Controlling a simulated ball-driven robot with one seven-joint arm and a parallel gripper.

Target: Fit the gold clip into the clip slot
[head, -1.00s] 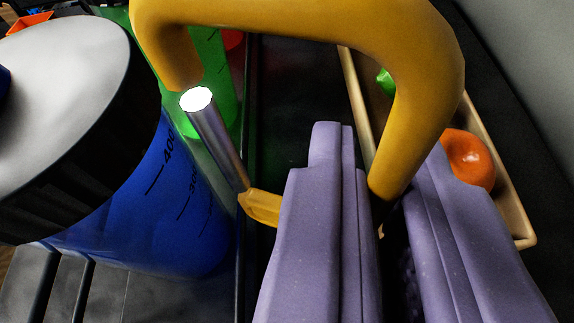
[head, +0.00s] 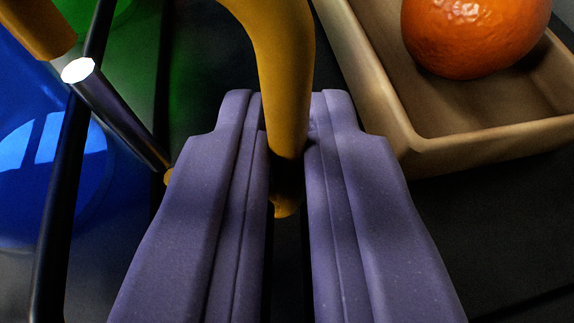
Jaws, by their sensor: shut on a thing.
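The gold clip (head: 283,60) is a thick, rounded, carabiner-like hook with a silver gate bar (head: 120,120). Its arch runs out of the top of the picture, and its other end shows at the upper left. My gripper (head: 287,100), with two pale purple fingers, is shut on the near leg of the gold clip. The lower tip of that leg shows between the fingers, and the fingers hide part of the clip's lower side. I cannot make out the clip slot in this view.
A light wooden tray (head: 408,145) holding an orange fruit (head: 475,35) lies close on the right. A blue container (head: 60,190) and a green container (head: 185,65) stand at the left. A thin black bar (head: 72,170) crosses there. Dark surface lies clear at lower right.

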